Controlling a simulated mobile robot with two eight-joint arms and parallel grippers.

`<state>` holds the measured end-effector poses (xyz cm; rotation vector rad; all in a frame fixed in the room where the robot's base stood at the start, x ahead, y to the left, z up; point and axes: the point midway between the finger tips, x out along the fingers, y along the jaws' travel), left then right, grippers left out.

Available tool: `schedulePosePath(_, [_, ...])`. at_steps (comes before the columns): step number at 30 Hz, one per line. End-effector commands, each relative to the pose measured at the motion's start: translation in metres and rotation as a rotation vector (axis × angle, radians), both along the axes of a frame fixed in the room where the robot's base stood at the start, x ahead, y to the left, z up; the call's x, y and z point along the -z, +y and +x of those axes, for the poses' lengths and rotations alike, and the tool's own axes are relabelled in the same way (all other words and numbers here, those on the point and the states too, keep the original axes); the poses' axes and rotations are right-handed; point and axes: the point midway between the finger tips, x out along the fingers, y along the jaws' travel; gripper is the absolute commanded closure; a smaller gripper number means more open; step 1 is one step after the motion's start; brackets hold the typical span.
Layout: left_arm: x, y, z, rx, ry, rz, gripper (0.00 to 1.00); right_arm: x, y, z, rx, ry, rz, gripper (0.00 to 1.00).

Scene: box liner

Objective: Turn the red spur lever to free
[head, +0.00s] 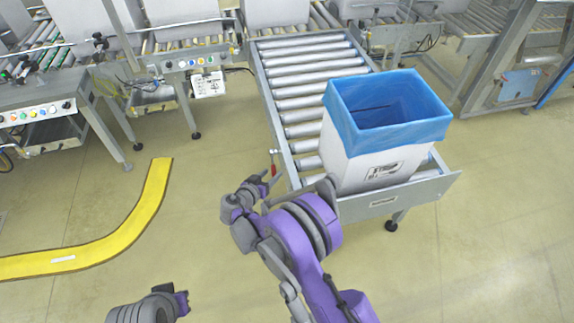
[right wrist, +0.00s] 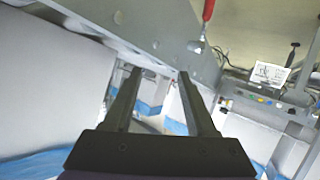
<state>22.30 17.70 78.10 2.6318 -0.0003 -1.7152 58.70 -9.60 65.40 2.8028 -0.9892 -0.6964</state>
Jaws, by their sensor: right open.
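The red spur lever (head: 274,170) hangs at the left side rail of the roller spur, near its front end. In the right wrist view its red handle (right wrist: 208,10) shows at the top edge, with a metal pivot below it on the grey rail. My right gripper (head: 268,181) is just below the lever in the head view. In the right wrist view its two fingers (right wrist: 158,76) are apart with nothing between them, and the lever lies beyond them to the upper right. My left gripper (head: 182,303) is at the bottom left, away from the lever; its jaw opening is unclear.
A white box with a blue liner (head: 352,158) stands on the roller spur (head: 305,80), right of my right arm. A yellow floor strip (head: 145,205) curves at the left. Control panels (head: 195,60) line the conveyors at the back.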

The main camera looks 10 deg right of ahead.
Motion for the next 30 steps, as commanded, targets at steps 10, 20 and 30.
schedulePosePath(10, [-0.023, 0.0, 0.0, 0.0, -0.008, 0.0, 1.0, -0.063, -0.033, -0.022, -0.009, 0.141, 0.034, 0.43])
schedulePosePath(20, [-0.035, 0.0, 0.001, 0.0, -0.011, 0.0, 1.0, -0.097, -0.051, -0.042, -0.029, 0.23, 0.062, 0.43])
schedulePosePath(30, [-0.036, 0.0, 0.001, 0.0, -0.012, 0.0, 1.0, -0.1, -0.053, -0.045, -0.034, 0.244, 0.067, 0.43])
